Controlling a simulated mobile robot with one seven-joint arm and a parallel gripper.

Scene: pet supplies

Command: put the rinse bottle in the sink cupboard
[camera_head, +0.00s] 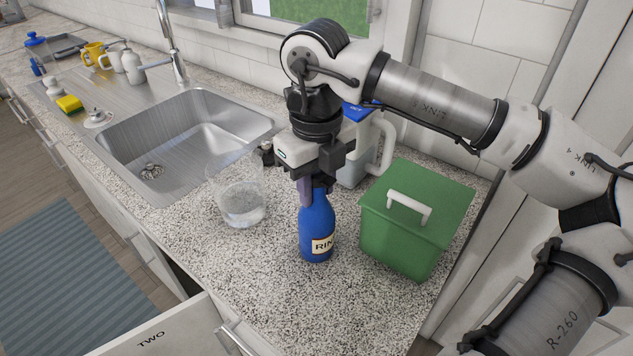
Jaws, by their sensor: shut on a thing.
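The rinse bottle (317,228) is blue, with a pale label on which "RIN" can be read. It is upright at the front part of the worktop, right of the sink. I cannot tell whether its base touches the worktop. My gripper (308,188) points down from above and is shut on the bottle's upper part, hiding its top. The cupboard fronts below the sink (120,222) show only at a steep angle. I cannot tell from here which is the sink cupboard or whether it is open.
A clear container (241,204) stands close left of the bottle, and a green lidded box (405,235) close right. A white jug with a blue top (354,150) stands behind. A front marked "TWO" (165,335) juts out below the worktop (265,300), beside a dark gap.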

